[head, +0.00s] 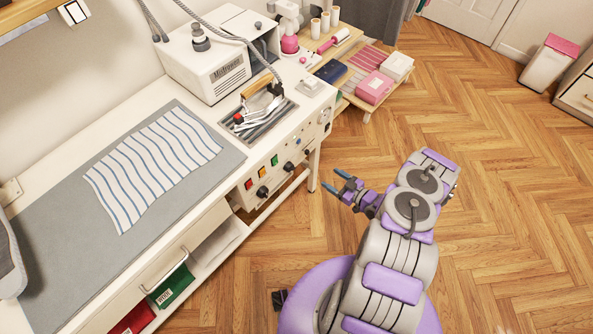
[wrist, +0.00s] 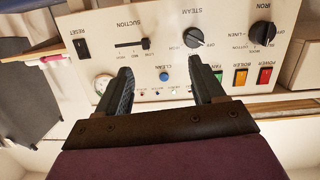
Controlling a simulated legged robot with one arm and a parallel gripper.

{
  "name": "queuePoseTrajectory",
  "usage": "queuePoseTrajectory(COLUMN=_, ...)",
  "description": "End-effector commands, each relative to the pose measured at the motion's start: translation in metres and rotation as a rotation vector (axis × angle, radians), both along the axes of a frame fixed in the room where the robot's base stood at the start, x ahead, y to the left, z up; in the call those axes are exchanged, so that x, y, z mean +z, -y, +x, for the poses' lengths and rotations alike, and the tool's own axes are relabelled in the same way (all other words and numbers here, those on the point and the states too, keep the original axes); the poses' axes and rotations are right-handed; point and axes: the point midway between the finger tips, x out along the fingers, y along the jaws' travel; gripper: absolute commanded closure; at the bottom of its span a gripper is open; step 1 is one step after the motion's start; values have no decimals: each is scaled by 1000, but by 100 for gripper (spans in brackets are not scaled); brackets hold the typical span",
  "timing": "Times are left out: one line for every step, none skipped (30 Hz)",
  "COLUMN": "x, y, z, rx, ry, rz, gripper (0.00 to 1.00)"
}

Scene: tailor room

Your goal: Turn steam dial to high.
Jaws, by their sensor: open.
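The steam dial (wrist: 194,37) is a round black knob on the white control panel (wrist: 150,20), which appears upside down in the wrist view. Its pointer seems to lie near the OFF lettering. It also shows as a small dark knob on the table's front panel in the head view (head: 289,167). My gripper (head: 336,181) is open and empty, in front of the panel and apart from it. In the wrist view my gripper (wrist: 160,72) has its fingers spread below the steam dial, the right finger nearer to it. The dial is not between the fingers.
The iron dial (wrist: 262,34), suction slider (wrist: 131,43), blue clean button (wrist: 164,76), and red power switch (wrist: 264,76) share the panel. An iron (head: 262,101) rests on the table above. A low shelf with boxes (head: 374,88) stands beyond. Floor around my arm is clear.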

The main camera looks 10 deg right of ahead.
Motion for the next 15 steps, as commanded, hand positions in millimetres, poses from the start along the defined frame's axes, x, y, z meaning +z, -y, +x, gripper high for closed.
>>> queuePoseTrajectory(x=-8, y=-7, z=-16, rx=2, ry=14, rz=39, gripper=32)
queuePoseTrajectory(x=-9, y=-10, z=-23, rx=4, ry=27, rz=58, gripper=32)
queuePoseTrajectory(x=-11, y=-16, z=-31, rx=8, ry=40, rz=80, gripper=32)
queuePoseTrajectory(x=-12, y=-19, z=-37, rx=10, ry=49, rz=96, gripper=32)
queuePoseTrajectory(x=-13, y=-22, z=-42, rx=11, ry=58, rz=111, gripper=32)
queuePoseTrajectory(x=-13, y=-25, z=-48, rx=13, ry=69, rz=127, gripper=32)
queuePoseTrajectory(x=-13, y=-26, z=-51, rx=13, ry=74, rz=136, gripper=32)
queuePoseTrajectory(x=-13, y=-27, z=-54, rx=14, ry=80, rz=143, gripper=32)
queuePoseTrajectory(x=-14, y=-28, z=-57, rx=15, ry=85, rz=153, gripper=32)
queuePoseTrajectory(x=-14, y=-29, z=-58, rx=16, ry=88, rz=159, gripper=32)
queuePoseTrajectory(x=-14, y=-29, z=-59, rx=16, ry=91, rz=164, gripper=32)
queuePoseTrajectory(x=-14, y=-29, z=-58, rx=17, ry=93, rz=169, gripper=32)
queuePoseTrajectory(x=-14, y=-29, z=-57, rx=17, ry=95, rz=170, gripper=32)
queuePoseTrajectory(x=-14, y=-30, z=-54, rx=17, ry=95, rz=172, gripper=32)
queuePoseTrajectory(x=-14, y=-33, z=-50, rx=18, ry=96, rz=172, gripper=32)
